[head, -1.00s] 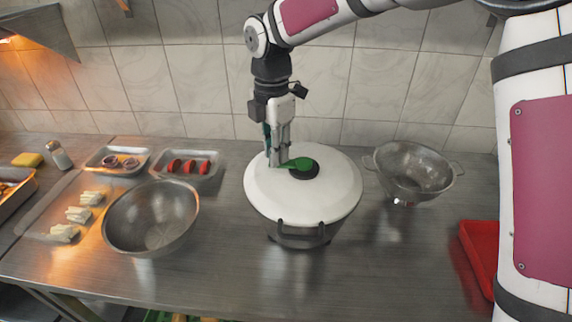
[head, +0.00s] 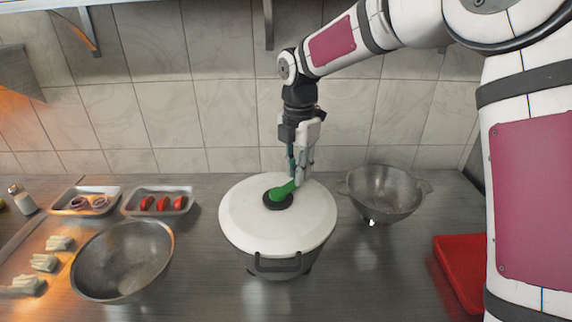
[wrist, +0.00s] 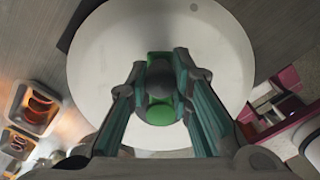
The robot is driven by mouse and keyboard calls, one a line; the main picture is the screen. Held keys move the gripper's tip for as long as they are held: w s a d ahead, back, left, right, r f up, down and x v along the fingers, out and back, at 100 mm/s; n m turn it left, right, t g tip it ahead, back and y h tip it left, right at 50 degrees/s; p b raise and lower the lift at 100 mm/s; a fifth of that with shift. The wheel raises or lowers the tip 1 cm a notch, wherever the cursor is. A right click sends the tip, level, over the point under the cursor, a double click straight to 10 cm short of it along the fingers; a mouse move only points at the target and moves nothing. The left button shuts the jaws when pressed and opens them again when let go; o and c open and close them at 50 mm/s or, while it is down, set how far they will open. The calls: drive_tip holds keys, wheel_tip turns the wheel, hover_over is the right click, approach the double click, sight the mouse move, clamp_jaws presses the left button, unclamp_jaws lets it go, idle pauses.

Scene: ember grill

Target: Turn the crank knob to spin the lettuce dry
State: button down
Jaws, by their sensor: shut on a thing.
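The salad spinner (head: 245,225) stands on the steel counter with its round white lid on and a dark handle (head: 278,264) at its front. A green crank (head: 282,192) reaches from the dark hub (head: 278,201) at the lid's middle toward the back right. My gripper (head: 298,182) points down over the lid and is shut on the crank knob at the crank's outer end. In the wrist view, the dark crank knob (wrist: 161,78) sits between both fingers, with green crank parts (wrist: 160,112) around it. In the head view the fingers hide the knob. Lettuce is not visible under the lid.
A colander (head: 386,193) stands right of the spinner, and a steel bowl (head: 122,262) stands left. Trays of tomato slices (head: 160,203) and onion rings (head: 88,203) lie at back left. A red tray (head: 458,268) is at right. The tiled wall is close behind.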

drive_tip(key=shift+d, duration=0.1)
drive_tip(key=c, duration=1.3)
unclamp_jaws()
drive_tip(key=shift+c, duration=0.2)
drive_tip(key=shift+r, duration=0.1)
wheel_tip(320, 180, up, 11)
drive_tip(key=s+d+r+m+t, duration=0.1)
drive_tip(key=s+d+r+m, duration=0.35)
drive_tip(key=s+m, duration=0.2)
drive_tip(key=s+d+f+m+t, duration=0.1)
drive_tip(key=s+d+m, duration=0.4)
drive_tip(key=s+m, duration=0.5)
drive_tip(key=s+d+f+m+t, duration=0.2)
drive_tip(key=s+d+m, duration=0.3)
drive_tip(key=s+m, duration=0.5)
drive_tip(key=s+t, duration=0.1)
drive_tip(key=s, duration=0.2)
drive_tip(key=shift+s+d+t, duration=0.25)
drive_tip(key=shift+t, duration=0.05)
